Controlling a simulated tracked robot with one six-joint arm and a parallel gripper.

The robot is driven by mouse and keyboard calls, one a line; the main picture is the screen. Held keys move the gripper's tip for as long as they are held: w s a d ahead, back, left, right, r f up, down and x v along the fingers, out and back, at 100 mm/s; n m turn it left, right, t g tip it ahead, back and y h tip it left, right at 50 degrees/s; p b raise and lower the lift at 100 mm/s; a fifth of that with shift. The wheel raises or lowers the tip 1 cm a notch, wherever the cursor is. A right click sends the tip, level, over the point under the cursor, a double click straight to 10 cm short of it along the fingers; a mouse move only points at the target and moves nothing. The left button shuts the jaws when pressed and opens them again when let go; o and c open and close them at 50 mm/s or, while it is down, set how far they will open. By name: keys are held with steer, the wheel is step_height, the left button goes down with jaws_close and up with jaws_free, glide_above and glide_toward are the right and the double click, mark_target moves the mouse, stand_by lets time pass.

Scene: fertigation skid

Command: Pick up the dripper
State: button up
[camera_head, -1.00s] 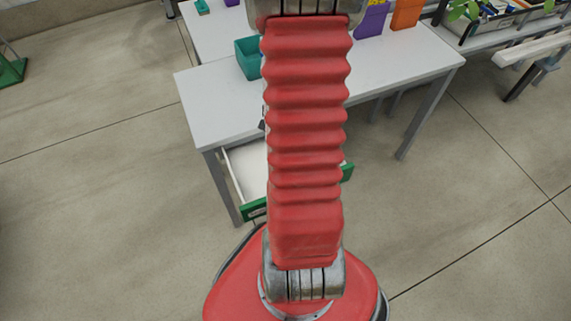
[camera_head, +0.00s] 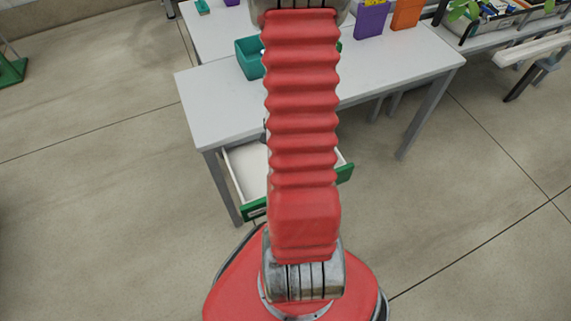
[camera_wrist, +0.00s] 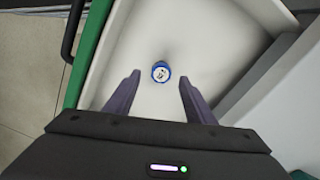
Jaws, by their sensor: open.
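In the wrist view a small round blue-rimmed piece with a pale, dark-marked face, which I take to be the dripper (camera_wrist: 160,71), lies on the white floor of the open drawer (camera_wrist: 215,55). My gripper (camera_wrist: 159,83) is open and empty, with its two dark fingers pointing into the drawer. The dripper shows between and just beyond the fingertips, touching neither as far as I can see. In the head view the drawer (camera_head: 246,170) is pulled out under the white table, partly hidden by my red arm. The dripper and my gripper are hidden in that view.
The drawer's green front (camera_wrist: 88,52) with a dark handle lies on the left in the wrist view, and its side walls rise around the dripper. On the white table (camera_head: 215,105) stand a teal bin (camera_head: 249,58), a purple box (camera_head: 371,20) and an orange box (camera_head: 406,13).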

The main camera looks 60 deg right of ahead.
steer(key=shift+f, duration=1.6)
steer(key=c, duration=1.1)
steer(key=shift+r, duration=0.2)
step_height(320, 180, up, 10)
steer(key=shift+f, duration=0.15)
steer(key=shift+s, duration=0.1)
